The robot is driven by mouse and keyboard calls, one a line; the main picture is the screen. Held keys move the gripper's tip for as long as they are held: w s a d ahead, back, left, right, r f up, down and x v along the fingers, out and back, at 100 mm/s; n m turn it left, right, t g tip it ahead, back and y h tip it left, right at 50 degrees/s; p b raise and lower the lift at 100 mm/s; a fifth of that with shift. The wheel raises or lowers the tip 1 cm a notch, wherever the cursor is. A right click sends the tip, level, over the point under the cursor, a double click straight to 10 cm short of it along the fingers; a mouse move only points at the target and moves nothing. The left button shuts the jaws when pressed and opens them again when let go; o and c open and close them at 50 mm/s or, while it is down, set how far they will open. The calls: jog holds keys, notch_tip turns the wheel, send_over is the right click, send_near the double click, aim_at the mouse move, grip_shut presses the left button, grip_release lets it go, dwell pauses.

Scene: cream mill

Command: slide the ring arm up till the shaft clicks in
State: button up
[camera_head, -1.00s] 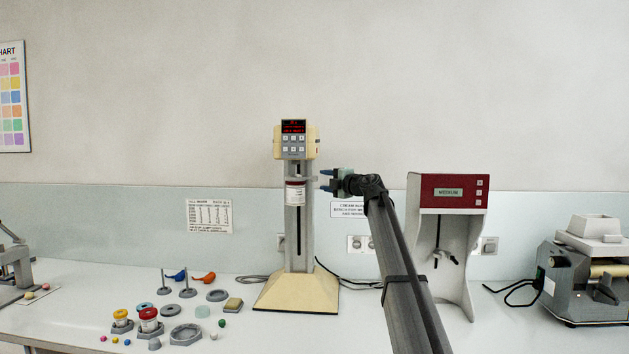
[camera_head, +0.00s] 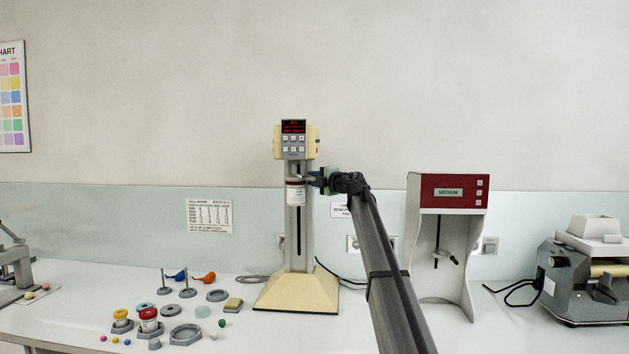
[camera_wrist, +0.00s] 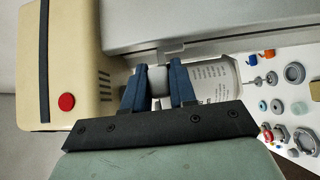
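The cream mill stands at the bench's middle, with a cream head (camera_head: 295,142) on top of a grey column (camera_head: 308,225) and a cream base (camera_head: 297,293). The ring arm (camera_head: 297,181) sits on the column below the head and holds a white labelled jar (camera_head: 296,195) with a dark red band. My gripper (camera_head: 314,180) is at the right end of the ring arm. In the wrist view, the blue fingers of my gripper (camera_wrist: 158,84) lie against both sides of the ring arm's grey stub (camera_wrist: 157,79). The jar (camera_wrist: 205,78) shows behind them. The shaft is not clearly visible.
A red-and-grey machine (camera_head: 447,235) stands to the right of my arm. Jars, rings and small balls lie left of the base, near a grey ring (camera_head: 186,334). A grey machine (camera_head: 590,270) stands at far right.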

grip_shut()
